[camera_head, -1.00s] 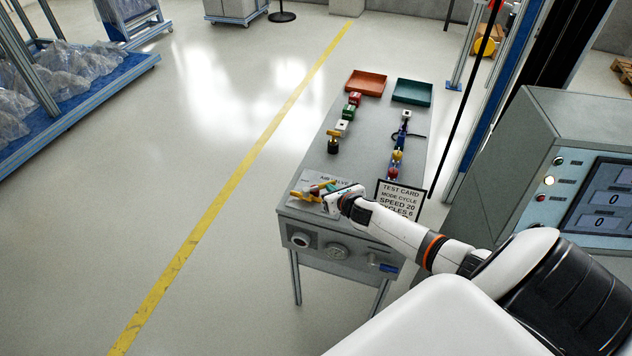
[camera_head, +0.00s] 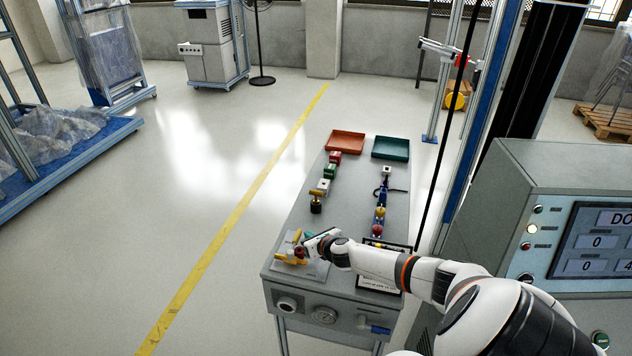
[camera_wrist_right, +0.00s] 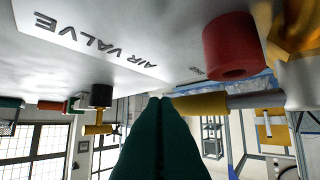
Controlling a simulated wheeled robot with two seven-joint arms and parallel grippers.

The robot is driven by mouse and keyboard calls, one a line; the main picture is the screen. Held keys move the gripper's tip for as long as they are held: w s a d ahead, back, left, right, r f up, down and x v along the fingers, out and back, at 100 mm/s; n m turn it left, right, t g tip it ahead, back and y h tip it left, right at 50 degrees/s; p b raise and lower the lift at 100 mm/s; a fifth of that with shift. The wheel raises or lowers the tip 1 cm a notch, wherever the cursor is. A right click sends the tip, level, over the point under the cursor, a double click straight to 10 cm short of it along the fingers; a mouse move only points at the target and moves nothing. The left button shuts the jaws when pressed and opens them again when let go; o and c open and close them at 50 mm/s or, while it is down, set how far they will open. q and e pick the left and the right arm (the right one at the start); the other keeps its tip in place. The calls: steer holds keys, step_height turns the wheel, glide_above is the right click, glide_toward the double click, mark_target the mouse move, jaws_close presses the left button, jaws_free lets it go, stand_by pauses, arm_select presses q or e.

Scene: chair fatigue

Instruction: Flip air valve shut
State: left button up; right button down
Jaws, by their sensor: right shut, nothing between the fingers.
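The air valve sits on a pale label plate (camera_head: 312,272) at the near left corner of the grey bench. Its yellow handle (camera_head: 290,261) and a red part (camera_head: 299,252) show beside my right gripper (camera_head: 306,240). In the right wrist view the plate (camera_wrist_right: 125,62) reads AIR VALVE upside down. A red cylinder (camera_wrist_right: 230,46) and a yellow bar (camera_wrist_right: 200,104) show there close to the gripper's dark green fingers (camera_wrist_right: 160,99). The fingers are together and empty. I cannot tell whether they touch the yellow bar. My left gripper is out of view.
Red (camera_head: 346,141) and green (camera_head: 391,148) trays stand at the bench's far end. Several small fittings line the bench top. A test card (camera_head: 378,285) is partly hidden behind my right arm. A grey control cabinet (camera_head: 560,165) stands at right. The floor left of the bench is clear.

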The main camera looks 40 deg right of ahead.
steer(key=shift+w, duration=0.25)
stand_by(0.5)
steer(key=shift+s+a+r, duration=0.1)
steer(key=shift+s+r, duration=0.1)
steer(key=shift+s, duration=0.25)
steer(key=v, duration=1.1)
steer(key=shift+p, duration=0.35)
steer(key=shift+r, duration=0.1)
